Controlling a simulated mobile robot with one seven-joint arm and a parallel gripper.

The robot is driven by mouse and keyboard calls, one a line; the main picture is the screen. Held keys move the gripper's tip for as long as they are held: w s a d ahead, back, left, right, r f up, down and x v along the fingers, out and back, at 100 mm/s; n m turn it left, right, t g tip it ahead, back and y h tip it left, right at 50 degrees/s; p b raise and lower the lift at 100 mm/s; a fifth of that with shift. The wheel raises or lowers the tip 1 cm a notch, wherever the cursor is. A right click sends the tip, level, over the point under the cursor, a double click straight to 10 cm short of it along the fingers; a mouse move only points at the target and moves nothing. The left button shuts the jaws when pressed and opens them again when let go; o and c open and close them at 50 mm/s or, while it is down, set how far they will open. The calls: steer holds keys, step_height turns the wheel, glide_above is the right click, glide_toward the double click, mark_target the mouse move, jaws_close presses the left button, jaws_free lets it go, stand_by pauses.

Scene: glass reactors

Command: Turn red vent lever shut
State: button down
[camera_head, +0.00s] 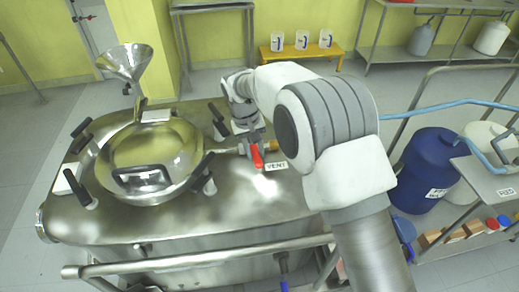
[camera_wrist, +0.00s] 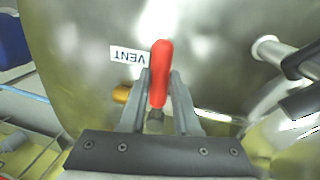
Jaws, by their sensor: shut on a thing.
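The red vent lever (camera_head: 257,156) stands on top of the steel reactor, next to the white VENT label (camera_head: 276,166). In the wrist view the red lever (camera_wrist: 160,72) points up the picture, with its lower part between the two fingers. My gripper (camera_wrist: 159,85) is shut on the lever, one finger on each side. In the head view my gripper (camera_head: 249,142) is at the lever, partly hidden by my own arm. The VENT label also shows in the wrist view (camera_wrist: 129,56). A brass fitting (camera_head: 271,146) is right beside the valve.
The reactor's round lid (camera_head: 150,160) with black-handled clamps lies left of the lever. A steel funnel (camera_head: 124,62) rises behind it. A rail (camera_head: 200,254) runs along the reactor's front. A blue drum (camera_head: 428,170) stands on the right. The steel top in front of the lever is clear.

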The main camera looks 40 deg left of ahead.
steer(key=shift+s+a+m, duration=0.15)
steer(key=shift+a+m, duration=0.05)
steer(key=shift+m, duration=0.2)
steer(key=c, duration=0.6)
jaws_free()
steer(key=shift+c, duration=0.2)
steer(key=shift+r, duration=0.1)
step_height(320, 180, up, 17)
steer(key=s+a+p, duration=0.1)
steer(key=s+a, duration=0.1)
